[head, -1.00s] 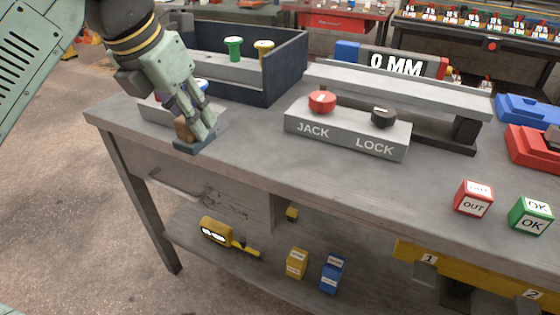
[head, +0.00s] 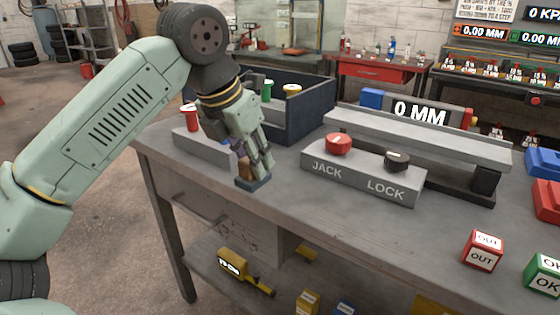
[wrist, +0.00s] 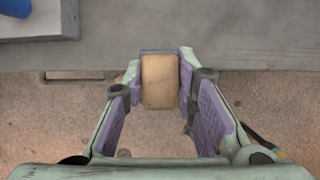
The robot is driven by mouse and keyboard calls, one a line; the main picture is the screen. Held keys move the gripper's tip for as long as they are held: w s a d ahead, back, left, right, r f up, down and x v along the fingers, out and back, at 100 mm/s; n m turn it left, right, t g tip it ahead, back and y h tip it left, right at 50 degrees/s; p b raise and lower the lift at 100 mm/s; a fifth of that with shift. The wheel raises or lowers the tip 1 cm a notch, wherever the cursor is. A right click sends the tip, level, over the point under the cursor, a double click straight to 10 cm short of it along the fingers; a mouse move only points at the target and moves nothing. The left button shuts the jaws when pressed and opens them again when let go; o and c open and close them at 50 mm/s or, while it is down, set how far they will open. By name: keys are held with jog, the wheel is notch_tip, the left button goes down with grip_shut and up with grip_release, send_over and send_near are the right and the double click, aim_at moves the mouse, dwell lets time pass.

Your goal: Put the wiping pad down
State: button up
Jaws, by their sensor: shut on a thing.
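The wiping pad (head: 253,184) has a dark blue-grey base and a brown wooden grip block. It is at the front left edge of the grey workbench (head: 290,200). My gripper (head: 257,172) points down and is shut on the wooden block. In the wrist view the pad's tan block (wrist: 160,82) sits between the two fingers, at the bench's front edge with the floor below. I cannot tell whether the pad's base touches the bench top.
A grey JACK and LOCK block (head: 362,175) with red and black knobs stands to the right. A dark open-topped bin (head: 305,110) stands behind. Red OUT (head: 482,250) and green OK cubes are at the right. Bare bench top lies between the pad and these cubes.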

jog(key=w+d, duration=0.1)
jog(key=w, duration=0.1)
jog(key=w+d+p, duration=0.1)
jog(key=w+d, duration=0.2)
jog(key=d, duration=0.1)
jog(key=shift+w+f, duration=0.25)
jog(key=shift+w, duration=0.15)
jog(key=shift+f+p, duration=0.3)
jog(key=shift+f, duration=1.55)
jog(key=shift+f, duration=0.2)
jog(key=o, duration=1)
jog(key=shift+r, duration=0.2)
